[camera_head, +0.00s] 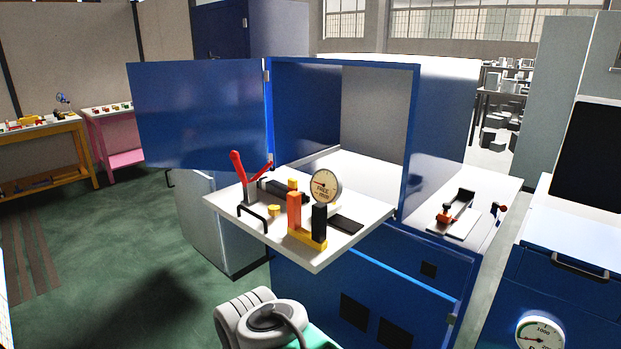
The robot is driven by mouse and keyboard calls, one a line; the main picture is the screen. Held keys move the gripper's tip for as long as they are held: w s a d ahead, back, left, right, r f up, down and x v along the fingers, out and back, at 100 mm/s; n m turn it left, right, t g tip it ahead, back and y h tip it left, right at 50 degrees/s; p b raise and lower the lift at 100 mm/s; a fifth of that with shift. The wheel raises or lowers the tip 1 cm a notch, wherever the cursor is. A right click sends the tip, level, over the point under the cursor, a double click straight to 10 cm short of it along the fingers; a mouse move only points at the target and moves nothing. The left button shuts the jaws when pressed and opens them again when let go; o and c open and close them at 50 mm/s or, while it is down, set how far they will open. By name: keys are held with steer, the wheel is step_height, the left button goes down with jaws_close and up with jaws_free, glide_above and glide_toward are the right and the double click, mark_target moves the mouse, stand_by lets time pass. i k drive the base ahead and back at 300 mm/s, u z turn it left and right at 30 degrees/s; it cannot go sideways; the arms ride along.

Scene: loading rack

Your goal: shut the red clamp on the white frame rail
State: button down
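A toggle clamp with red handles (238,168) stands at the left side of a white platform (220,205) that juts out in front of an open blue cabinet. One red handle points up and the other slants up to the right, so the two are spread apart. I cannot tell which white edge is the frame rail. My gripper is not in view; a pale rounded arm link of mine shows at the bottom.
An orange and a black block on a yellow base (307,236) and a round dial gauge (325,186) stand on the platform right of the clamp. The blue cabinet door (200,115) hangs open behind it. Green floor (110,270) at the left is clear.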

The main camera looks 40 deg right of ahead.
mark_target(234, 157)
steer(key=u, duration=1)
steer(key=i, duration=1.05)
steer(key=u, duration=0.2)
